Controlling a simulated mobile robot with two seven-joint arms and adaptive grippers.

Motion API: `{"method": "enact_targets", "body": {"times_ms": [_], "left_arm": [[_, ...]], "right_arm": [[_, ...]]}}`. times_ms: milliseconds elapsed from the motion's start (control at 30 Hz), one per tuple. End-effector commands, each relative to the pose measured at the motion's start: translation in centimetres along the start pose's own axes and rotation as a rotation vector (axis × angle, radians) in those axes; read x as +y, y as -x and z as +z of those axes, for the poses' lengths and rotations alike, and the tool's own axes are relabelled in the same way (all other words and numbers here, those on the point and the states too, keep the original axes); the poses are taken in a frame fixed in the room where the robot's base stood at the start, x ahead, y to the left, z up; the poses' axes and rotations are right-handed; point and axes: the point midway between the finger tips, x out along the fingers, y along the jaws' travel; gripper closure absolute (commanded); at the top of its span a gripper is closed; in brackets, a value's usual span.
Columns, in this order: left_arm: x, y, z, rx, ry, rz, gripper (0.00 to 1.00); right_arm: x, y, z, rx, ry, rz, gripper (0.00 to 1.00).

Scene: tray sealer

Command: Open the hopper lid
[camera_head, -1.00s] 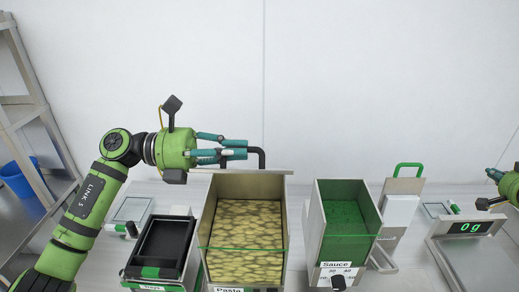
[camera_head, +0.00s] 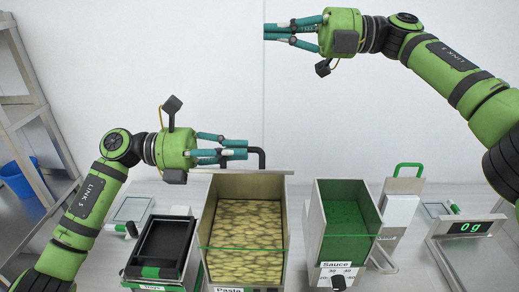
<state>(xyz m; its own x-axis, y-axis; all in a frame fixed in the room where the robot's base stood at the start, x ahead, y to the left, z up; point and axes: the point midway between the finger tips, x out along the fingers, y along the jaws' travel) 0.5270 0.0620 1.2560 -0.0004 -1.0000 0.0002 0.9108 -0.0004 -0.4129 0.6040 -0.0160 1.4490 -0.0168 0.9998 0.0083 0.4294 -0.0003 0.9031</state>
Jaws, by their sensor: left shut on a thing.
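The pasta hopper (camera_head: 204,232) is a beige bin with yellow-green pasta pieces in it and a clear, green-edged front pane. Its top is uncovered, and its raised back edge carries a black handle (camera_head: 261,158). My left gripper (camera_head: 243,149) is level above that back edge and shut on the handle's left end; the fingers partly hide the contact. The sauce hopper (camera_head: 315,235), with green contents, stands to the right, also uncovered. My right gripper (camera_head: 267,32) is high in front of the wall, pointing left, holding nothing visible; its finger gap is unclear.
A black tray stack (camera_head: 165,243) stands left of the pasta hopper. A white unit with a green handle (camera_head: 408,167) and a scale reading 0 g (camera_head: 468,228) stand at the right. A shelf rack is at far left. The space above the sauce hopper is clear.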

Motion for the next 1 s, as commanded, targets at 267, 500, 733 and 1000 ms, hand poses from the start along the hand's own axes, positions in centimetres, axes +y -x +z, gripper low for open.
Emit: {"method": "enact_targets", "body": {"times_ms": [267,500,733,1000], "left_arm": [[-0.1,0.0,0.1,-0.001,0.0,-0.004,1.0],[-0.1,0.0,0.1,-0.001,0.0,-0.004,1.0],[-0.2,0.0,0.1,-0.001,0.0,-0.004,1.0],[-0.2,0.0,0.1,-0.001,0.0,-0.004,1.0]], "right_arm": [[-9.9,-6.5,-4.1,-0.077,0.27,-0.905,1.0],[-11.5,-4.2,-5.3,-0.283,0.336,-1.413,1.0],[-11.5,-3.0,-5.8,-0.369,0.338,-1.551,1.0],[-14.0,-2.8,-4.6,-0.365,0.335,-1.553,1.0]]}}
